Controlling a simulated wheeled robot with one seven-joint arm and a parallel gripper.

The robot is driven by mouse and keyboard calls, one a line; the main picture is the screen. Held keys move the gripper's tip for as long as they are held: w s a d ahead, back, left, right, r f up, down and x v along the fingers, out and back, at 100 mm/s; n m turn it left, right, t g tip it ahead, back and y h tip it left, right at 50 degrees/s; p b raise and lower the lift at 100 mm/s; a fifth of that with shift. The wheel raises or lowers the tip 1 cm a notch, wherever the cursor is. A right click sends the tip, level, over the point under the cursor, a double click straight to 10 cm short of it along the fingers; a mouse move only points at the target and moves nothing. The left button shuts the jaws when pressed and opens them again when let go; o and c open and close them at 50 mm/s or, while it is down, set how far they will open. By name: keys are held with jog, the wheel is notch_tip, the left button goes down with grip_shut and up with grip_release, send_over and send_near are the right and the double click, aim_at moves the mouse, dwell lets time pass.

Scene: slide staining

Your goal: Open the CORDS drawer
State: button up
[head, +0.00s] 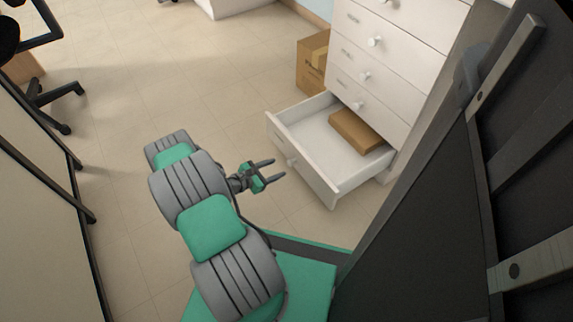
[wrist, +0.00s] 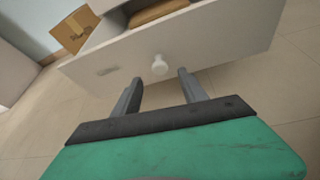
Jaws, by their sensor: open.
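The bottom drawer (head: 310,178) of the white cabinet (head: 385,75) is pulled well out. A flat brown box (head: 357,132) lies inside it. Its round white knob (wrist: 159,65) and a small label (wrist: 108,71) show on the front in the wrist view; the label is too blurred to read. My gripper (head: 272,169) is open and empty, in front of this drawer. In the wrist view, my gripper (wrist: 158,88) has its fingers to either side below the knob, apart from it. The drawers above are shut, with knobs and small labels I cannot read.
A cardboard box (head: 312,64) stands on the floor against the cabinet's left side. A dark panel (head: 440,190) rises close on the right. An office chair (head: 50,100) is at the far left. The tiled floor (head: 200,70) left of the drawer is clear.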

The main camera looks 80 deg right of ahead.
aim_at(288, 164)
jog(key=b+x, duration=0.2)
jog(key=x, duration=0.4)
jog(key=shift+f, duration=0.2)
jog(key=shift+s+d, duration=0.2)
jog(key=shift+d, duration=0.1)
grip_shut()
jog(key=shift+a, duration=0.1)
dwell(0.7)
